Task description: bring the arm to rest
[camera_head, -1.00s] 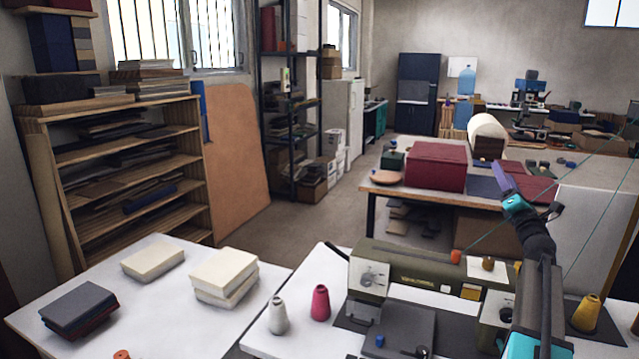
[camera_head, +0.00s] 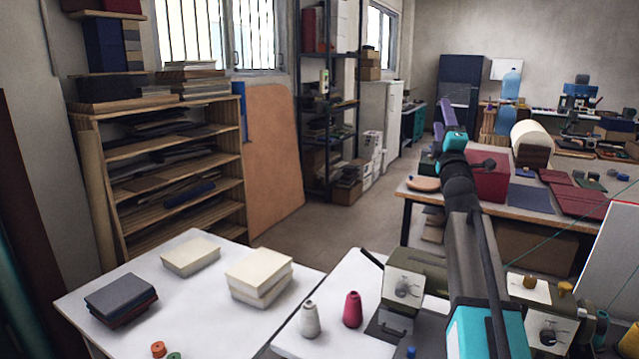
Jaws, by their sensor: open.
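My arm rises from the bottom right of the head view, with teal and dark grey links. My gripper (camera_head: 447,112) is the purple end at its top, beyond a teal joint, pointing up and away. It is open, with no object seen in it. It appears in front of the far table and partly covers the dark red box (camera_head: 491,182) in the picture. The fingertips are too small to make out clearly.
Below the arm is a sewing machine (camera_head: 405,285), partly hidden by it. A white cone (camera_head: 310,319) and a pink cone (camera_head: 352,309) stand left of it. The white table (camera_head: 205,305) at left bears stacked book blocks (camera_head: 260,276). Open floor lies behind.

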